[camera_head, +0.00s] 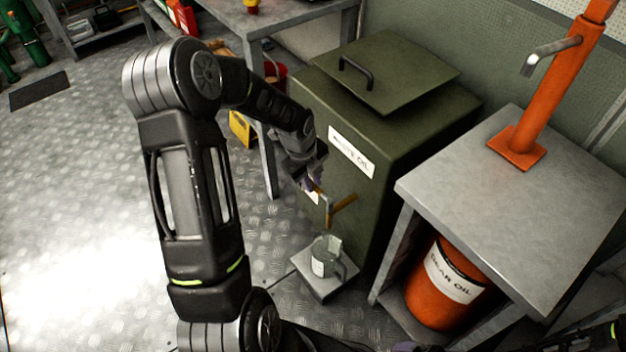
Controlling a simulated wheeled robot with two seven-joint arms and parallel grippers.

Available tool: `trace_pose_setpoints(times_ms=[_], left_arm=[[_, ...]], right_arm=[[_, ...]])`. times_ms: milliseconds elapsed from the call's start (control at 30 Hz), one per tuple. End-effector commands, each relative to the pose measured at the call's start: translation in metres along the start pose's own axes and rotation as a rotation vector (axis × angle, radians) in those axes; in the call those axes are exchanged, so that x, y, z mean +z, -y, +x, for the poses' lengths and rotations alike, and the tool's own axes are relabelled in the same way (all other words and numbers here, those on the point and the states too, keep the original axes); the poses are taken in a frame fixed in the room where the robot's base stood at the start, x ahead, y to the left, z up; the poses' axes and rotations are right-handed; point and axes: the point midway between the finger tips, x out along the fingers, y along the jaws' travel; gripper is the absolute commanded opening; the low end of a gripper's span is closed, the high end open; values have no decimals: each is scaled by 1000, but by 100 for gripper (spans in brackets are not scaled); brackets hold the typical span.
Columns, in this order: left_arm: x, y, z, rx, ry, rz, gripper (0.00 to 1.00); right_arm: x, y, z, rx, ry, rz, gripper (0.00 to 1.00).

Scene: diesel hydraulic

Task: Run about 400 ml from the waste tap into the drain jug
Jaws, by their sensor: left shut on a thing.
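The green waste oil tank (420,150) stands right of centre with a white label on its front. A brass waste tap (341,208) sticks out low on that front. My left gripper (314,187) reaches in from the left and is shut at the tap's upper end, on what looks like its handle; the fingers partly hide it. The clear drain jug (326,257) stands upright below the tap on a small grey stand (322,286). I cannot make out a stream or the level in the jug. Part of what seems my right gripper (407,347) shows at the bottom edge.
To the right, a grey metal table (520,205) carries an orange pump (540,100); an orange gear oil drum (447,285) stands beneath it. A workbench (270,22) stands behind my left arm.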

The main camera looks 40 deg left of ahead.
Motion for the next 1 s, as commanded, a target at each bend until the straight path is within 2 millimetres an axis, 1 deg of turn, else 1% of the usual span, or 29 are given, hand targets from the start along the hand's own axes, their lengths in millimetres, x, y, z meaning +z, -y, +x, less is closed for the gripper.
trace_pose_setpoints(times_ms=[267, 600, 800, 1000], left_arm=[[-2, -11, -2, -1, 34, -165, 0], [-8, -26, -4, -1, 80, -399, 0], [-11, -31, -5, 0, 96, -480, 0], [-11, -32, -6, 0, 102, -510, 0]], right_arm=[[0, -2, 6, 0, 0, 1, 100], [0, -7, 18, 0, 0, 2, 100], [0, -8, 22, 0, 0, 2, 100], [0, -9, 22, 0, 0, 2, 100]])
